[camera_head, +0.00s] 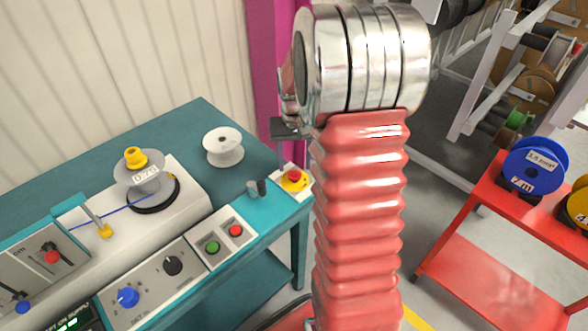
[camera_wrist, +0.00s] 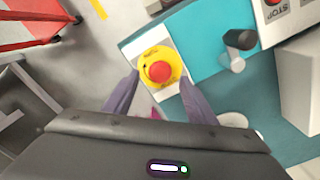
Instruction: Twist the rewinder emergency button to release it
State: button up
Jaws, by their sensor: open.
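The rewinder emergency button (camera_head: 294,176) is a red mushroom head on a yellow round base, on a white plate at the right front corner of the teal bench. In the wrist view the red button (camera_wrist: 160,71) lies ahead of my gripper (camera_wrist: 152,90), roughly centred between the fingers. The two grey fingers are spread apart, one on each side of the button's yellow base, and hold nothing. I cannot tell how far the fingertips are above the plate. In the head view my own arm hides most of my gripper.
A grey crank handle (camera_wrist: 238,45) stands beside the button plate. The teal bench (camera_head: 205,113) carries a white empty reel (camera_head: 223,146), a green and red button box (camera_head: 225,239) and the rewinder. A red cart (camera_head: 480,240) with blue and yellow reels stands at the right.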

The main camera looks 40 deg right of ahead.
aim_at(295, 173)
jog(key=shift+f, duration=1.7)
jog(key=shift+c, duration=0.6)
